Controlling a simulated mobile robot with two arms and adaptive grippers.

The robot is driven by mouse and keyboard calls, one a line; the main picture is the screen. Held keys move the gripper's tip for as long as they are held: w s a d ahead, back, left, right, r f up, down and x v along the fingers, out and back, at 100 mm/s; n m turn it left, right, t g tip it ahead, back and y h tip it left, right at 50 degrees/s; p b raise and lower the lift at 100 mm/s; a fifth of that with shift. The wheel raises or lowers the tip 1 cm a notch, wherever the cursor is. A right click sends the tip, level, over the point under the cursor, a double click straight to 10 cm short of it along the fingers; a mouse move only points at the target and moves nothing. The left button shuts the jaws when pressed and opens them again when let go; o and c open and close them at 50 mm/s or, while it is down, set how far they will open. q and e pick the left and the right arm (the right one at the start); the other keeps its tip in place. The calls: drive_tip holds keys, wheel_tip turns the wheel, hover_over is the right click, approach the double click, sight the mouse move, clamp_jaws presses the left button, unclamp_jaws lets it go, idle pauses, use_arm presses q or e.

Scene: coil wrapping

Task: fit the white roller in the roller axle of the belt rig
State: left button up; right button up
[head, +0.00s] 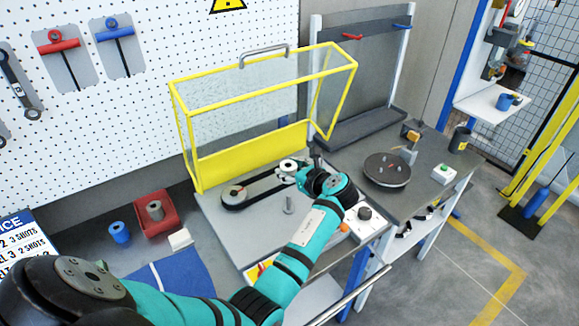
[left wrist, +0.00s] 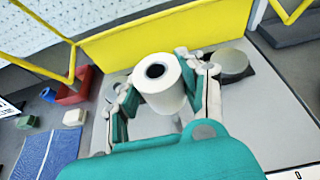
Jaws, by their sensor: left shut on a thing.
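The white roller (left wrist: 172,88) is between the two fingers of my left gripper (left wrist: 160,92), with its dark bore facing the wrist camera. In the head view the white roller (head: 288,165) shows at the tips of my left gripper (head: 302,174), over the far right part of the belt rig (head: 222,222). The gripper is shut on it. The black belt (head: 258,188) loops across the plate. A short grey upright post (head: 289,205) stands in front of the belt. Whether the roller touches an axle is hidden. My right gripper is in neither view.
A yellow-framed guard (head: 175,95) stands raised behind the rig. At left are a red bin (head: 170,222), a blue spool (head: 119,232), a white block (head: 180,239) and a blue mat (head: 178,280). A dark round turntable (head: 387,171) is at right.

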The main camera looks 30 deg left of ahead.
use_arm(q)
drive_tip(key=shift+a, duration=0.1)
drive_tip(key=shift+d+r+p, duration=0.15)
drive_tip(key=shift+d+p, duration=0.05)
drive_tip(key=shift+p, duration=0.7)
wheel_tip(320, 180, down, 2)
drive_tip(key=shift+s+f+b, duration=0.15)
drive_tip(key=shift+b, duration=0.55)
wheel_tip(320, 180, down, 2)
drive_tip(key=shift+f+b, duration=0.25)
drive_tip(key=shift+b, duration=0.3)
drive_tip(key=shift+f+b, duration=0.35)
drive_tip(key=shift+f, duration=0.35)
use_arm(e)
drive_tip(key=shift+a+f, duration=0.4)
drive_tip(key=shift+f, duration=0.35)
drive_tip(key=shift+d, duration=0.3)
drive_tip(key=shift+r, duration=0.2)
use_arm(q)
drive_tip(key=shift+p, duration=0.5)
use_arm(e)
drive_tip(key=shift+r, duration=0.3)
